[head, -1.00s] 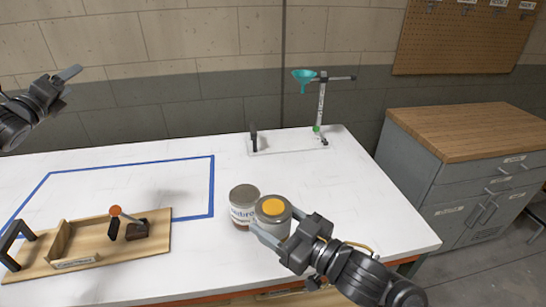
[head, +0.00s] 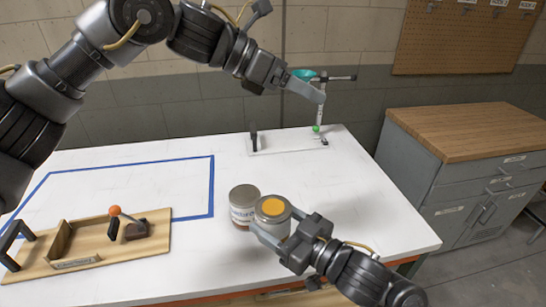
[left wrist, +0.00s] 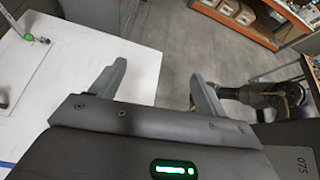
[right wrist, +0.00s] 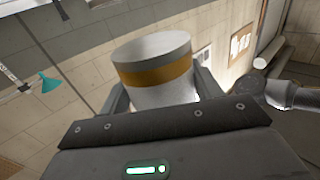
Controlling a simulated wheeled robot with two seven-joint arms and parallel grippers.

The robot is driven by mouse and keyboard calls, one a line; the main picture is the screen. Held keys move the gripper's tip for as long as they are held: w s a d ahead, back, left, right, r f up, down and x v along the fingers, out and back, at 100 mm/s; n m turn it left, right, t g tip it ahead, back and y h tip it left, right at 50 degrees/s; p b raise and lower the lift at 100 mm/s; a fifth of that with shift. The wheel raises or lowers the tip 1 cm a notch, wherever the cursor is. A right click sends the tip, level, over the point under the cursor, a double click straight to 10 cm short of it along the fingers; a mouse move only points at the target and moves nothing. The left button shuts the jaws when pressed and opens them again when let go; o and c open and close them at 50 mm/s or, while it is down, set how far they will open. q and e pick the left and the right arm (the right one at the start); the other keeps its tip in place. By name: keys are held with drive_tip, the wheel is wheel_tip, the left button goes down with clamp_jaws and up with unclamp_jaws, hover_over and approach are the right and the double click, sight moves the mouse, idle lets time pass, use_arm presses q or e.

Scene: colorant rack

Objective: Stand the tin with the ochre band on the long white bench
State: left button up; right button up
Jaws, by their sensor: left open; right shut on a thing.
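The tin with the ochre band (right wrist: 152,72) is between the fingers of my right gripper in the right wrist view, the band running round its side. In the head view this tin (head: 272,208) shows an ochre disc on top, and my right gripper (head: 271,233) is shut on it from the front right. I cannot tell whether its base touches the long white bench (head: 330,225). My left gripper (head: 308,88) is open and empty, high over the far part of the bench. It also shows open in the left wrist view (left wrist: 160,75).
A second tin (head: 243,203) with a partly hidden label stands on the bench just left of the held one. A teal funnel on a stand (head: 318,110) is at the back. A wooden fixture (head: 85,245) and blue tape outline (head: 211,185) lie left. The bench's right side is clear.

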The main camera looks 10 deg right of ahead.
use_arm(q)
drive_tip(key=s+d+f+m+y, duration=0.1)
drive_tip(key=s+d+f+y, duration=0.1)
drive_tip(key=s+f+y, duration=0.15)
use_arm(e)
drive_tip(key=shift+s+d, duration=0.1)
drive_tip(key=shift+d, duration=0.05)
use_arm(q)
drive_tip(key=n+y, duration=0.1)
drive_tip(key=y, duration=0.8)
approach(274, 208)
wheel_tip(274, 208, down, 10)
drive_tip(key=shift+a+f, duration=0.15)
drive_tip(key=shift+f, duration=0.05)
drive_tip(key=c, duration=0.9)
use_arm(e)
drive_tip(key=o, duration=1.1)
drive_tip(key=shift+o, duration=0.2)
